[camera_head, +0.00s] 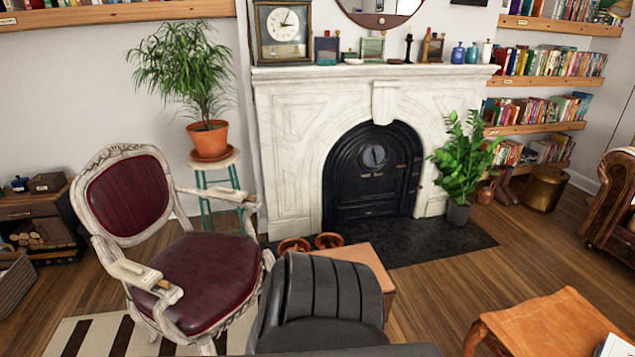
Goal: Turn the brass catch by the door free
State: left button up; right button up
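The black arched fireplace door (368,191) stands in the white marble surround, across the room from me. It looks closed. A small brass-coloured piece, which looks like the catch (401,166), sits on the right part of the door. It is too small to tell which way it is turned. A round dial (374,156) is on the upper middle of the door. Neither of my grippers is in view.
A red chair (203,268) stands at left. Two terracotta bowls (330,240) and a small wooden table (362,262) are before the hearth. A potted plant (459,214) stands right of the door. An orange-topped table (550,318) is at lower right. Floor at centre right is free.

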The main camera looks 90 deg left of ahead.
aim_at(163, 283)
jog(key=k, duration=0.95)
jog(key=u, duration=2.05)
